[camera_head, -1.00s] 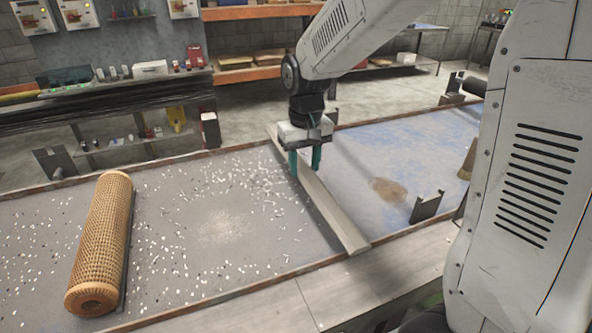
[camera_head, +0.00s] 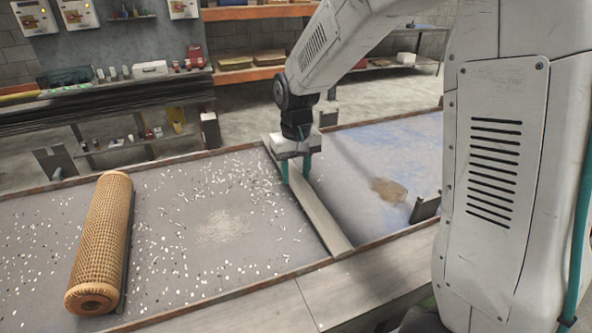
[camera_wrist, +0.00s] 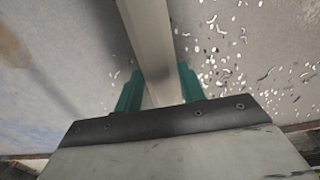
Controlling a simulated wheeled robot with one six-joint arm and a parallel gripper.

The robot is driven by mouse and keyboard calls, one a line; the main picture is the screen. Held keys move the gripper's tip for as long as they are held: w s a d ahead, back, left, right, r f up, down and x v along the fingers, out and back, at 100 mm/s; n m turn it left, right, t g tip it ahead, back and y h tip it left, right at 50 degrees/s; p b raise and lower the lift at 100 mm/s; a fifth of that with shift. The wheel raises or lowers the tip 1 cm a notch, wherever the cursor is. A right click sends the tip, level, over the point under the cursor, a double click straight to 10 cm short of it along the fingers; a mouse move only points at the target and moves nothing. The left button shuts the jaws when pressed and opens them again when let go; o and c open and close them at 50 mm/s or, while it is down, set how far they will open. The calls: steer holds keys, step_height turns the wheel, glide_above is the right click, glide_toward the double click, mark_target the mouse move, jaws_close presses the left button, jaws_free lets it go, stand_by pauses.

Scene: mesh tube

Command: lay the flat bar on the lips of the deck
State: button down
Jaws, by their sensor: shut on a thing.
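The flat bar (camera_head: 322,216) is a long pale grey strip lying crosswise over the deck (camera_head: 200,265), from the back lip (camera_head: 170,162) to the front lip (camera_head: 225,294). Its near end is at the front lip and its far end at the back lip; I cannot tell whether either end touches. My gripper (camera_head: 297,180) points down with its green fingers shut on the bar, nearer its far end. In the wrist view the bar (camera_wrist: 150,40) runs between both fingers (camera_wrist: 160,82). The bar's underside is hidden.
An orange mesh tube (camera_head: 103,240) lies on the deck at left, beside a dark strip. Pale chips are scattered on the deck left of the bar. A brown patch (camera_head: 388,190) and a small upright plate (camera_head: 425,208) are to the right.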

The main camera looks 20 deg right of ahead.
mark_target(296, 177)
steer(key=c, duration=0.9)
jaws_free()
steer(key=shift+o, duration=0.2)
steer(key=shift+r, duration=0.1)
step_height(296, 177, up, 12)
steer(key=s+d+t, duration=0.1)
steer(key=s+d, duration=0.2)
steer(key=s, duration=2.6)
steer(key=shift+r, duration=0.2)
